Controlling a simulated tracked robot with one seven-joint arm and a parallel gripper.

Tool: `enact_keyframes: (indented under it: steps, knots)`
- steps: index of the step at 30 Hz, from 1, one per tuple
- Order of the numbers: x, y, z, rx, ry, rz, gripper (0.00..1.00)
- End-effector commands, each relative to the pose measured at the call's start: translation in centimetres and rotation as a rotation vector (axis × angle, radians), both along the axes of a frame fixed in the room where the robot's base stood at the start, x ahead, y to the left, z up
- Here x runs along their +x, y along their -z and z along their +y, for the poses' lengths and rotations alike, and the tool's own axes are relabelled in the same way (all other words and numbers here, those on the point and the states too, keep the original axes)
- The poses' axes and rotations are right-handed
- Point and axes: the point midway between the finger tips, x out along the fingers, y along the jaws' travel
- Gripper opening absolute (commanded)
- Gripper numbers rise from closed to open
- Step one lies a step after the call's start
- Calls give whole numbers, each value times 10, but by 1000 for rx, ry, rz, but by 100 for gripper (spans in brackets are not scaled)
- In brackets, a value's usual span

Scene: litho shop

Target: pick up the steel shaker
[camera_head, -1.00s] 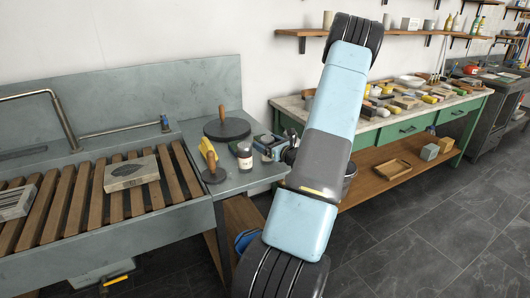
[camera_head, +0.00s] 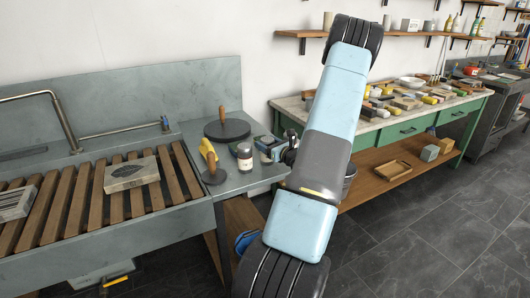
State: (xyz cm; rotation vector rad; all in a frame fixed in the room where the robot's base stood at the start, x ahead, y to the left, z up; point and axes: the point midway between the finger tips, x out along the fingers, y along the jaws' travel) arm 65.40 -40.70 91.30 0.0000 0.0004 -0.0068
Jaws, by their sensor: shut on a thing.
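My gripper (camera_head: 270,148) shows just left of my blue and grey arm, at the right end of the grey sink counter (camera_head: 232,184). It is small and dark in this view, and my arm hides part of it. It is shut on a small greyish thing, which I take to be the steel shaker; its outline is too small and covered to make out. I cannot tell whether it touches the counter. A jar (camera_head: 244,158) with a dark body and a pale band stands upright just left of the gripper.
On the counter are a dark round disc with a wooden handle (camera_head: 227,129), a smaller handled disc (camera_head: 214,175) and a yellow item (camera_head: 207,150). A stone block (camera_head: 131,174) lies on the slatted sink rack. A green bench (camera_head: 420,125) full of small items stands at right.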

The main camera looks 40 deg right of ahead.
Motion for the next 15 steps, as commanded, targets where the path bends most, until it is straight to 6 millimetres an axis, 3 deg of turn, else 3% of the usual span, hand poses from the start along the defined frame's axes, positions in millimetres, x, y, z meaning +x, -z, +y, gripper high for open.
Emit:
enact_keyframes:
  steps: [8, 15]
  knots:
    - [0, -7, 0, -1, 0, -1, 32]
    - [-6, -40, -3, -5, 3, -1, 32]
